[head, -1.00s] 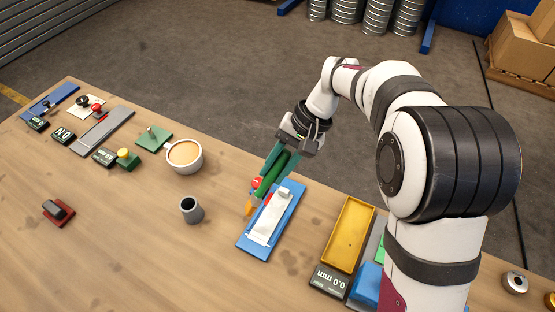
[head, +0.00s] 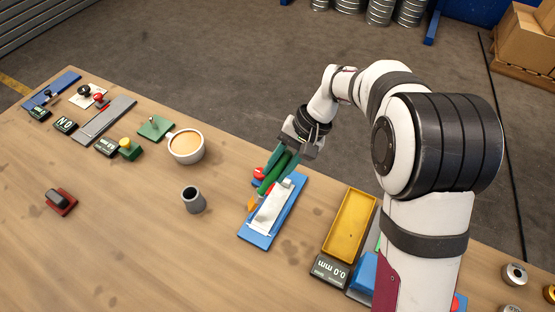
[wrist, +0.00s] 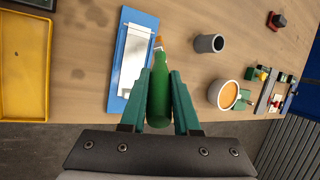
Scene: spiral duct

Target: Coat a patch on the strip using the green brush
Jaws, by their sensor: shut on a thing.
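My gripper (head: 280,163) is shut on the green brush (wrist: 159,95), whose bottle-shaped handle sits between the teal fingers. The handle also shows in the head view (head: 272,176), leaning down to the left. The brush's orange tip (wrist: 158,42) points toward the bench beside the strip's edge. The white strip (wrist: 133,62) lies on a blue board (wrist: 117,85); in the head view the strip (head: 270,208) is partly hidden by the brush and fingers. I cannot tell whether the tip touches anything. No coated patch is clear to me on the strip.
A light mug of orange-tan liquid (head: 186,143) and a grey cup (head: 194,200) stand left of the board. A yellow tray (head: 350,225) and a "0.0 mm" display (head: 330,270) lie right. A red round part (head: 259,174) shows behind the brush.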

